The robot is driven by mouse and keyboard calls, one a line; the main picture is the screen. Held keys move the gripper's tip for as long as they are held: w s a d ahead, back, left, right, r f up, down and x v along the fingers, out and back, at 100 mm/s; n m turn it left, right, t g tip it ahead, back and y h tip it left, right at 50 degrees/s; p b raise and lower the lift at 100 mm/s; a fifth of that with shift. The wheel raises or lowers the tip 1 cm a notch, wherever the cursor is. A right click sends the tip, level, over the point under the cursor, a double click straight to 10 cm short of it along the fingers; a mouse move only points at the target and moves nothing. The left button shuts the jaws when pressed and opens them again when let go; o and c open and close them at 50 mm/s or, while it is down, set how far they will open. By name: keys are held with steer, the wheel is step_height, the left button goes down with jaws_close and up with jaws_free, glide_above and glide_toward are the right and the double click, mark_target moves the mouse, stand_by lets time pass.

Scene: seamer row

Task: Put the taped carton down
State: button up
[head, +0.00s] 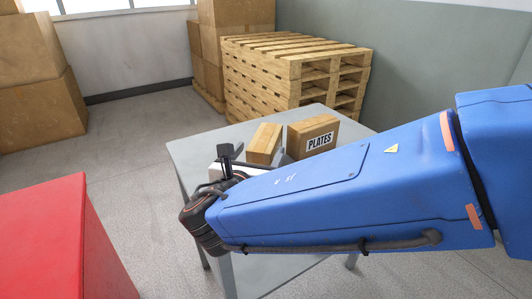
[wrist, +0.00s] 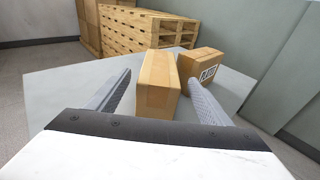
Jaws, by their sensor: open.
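The taped carton (wrist: 158,84), a small tan box with a tape strip, stands on the grey table (wrist: 60,85). In the head view the carton (head: 264,144) is left of the carton marked PLATES, near the middle of the table (head: 200,150). My gripper (wrist: 158,100) is open, with one finger to the left and one to the right of the taped carton. The fingers look apart from it, with a clear gap on the left. In the head view my gripper (head: 232,160) is partly hidden by my blue arm.
The carton marked PLATES (head: 313,136) stands just right of the taped carton; it also shows in the wrist view (wrist: 203,66). Stacked pallets (head: 290,75) and large boxes (head: 235,35) stand behind the table. A red block-like surface (head: 50,240) is at lower left. The table's left side is clear.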

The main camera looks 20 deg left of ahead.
mark_target(266, 140)
steer(key=shift+w+a+f, duration=0.1)
steer(key=shift+w+f, duration=0.1)
steer(key=shift+w, duration=1.15)
steer(key=shift+w+a+f, duration=0.15)
steer(key=shift+w+f, duration=0.05)
steer(key=shift+w, duration=1.1)
steer(key=shift+w+a+f, duration=0.1)
steer(key=shift+w+f, duration=0.1)
steer(key=shift+w, duration=1.15)
steer(key=shift+c, duration=0.2)
steer(key=shift+r, duration=0.1)
steer(key=c, duration=1.6)
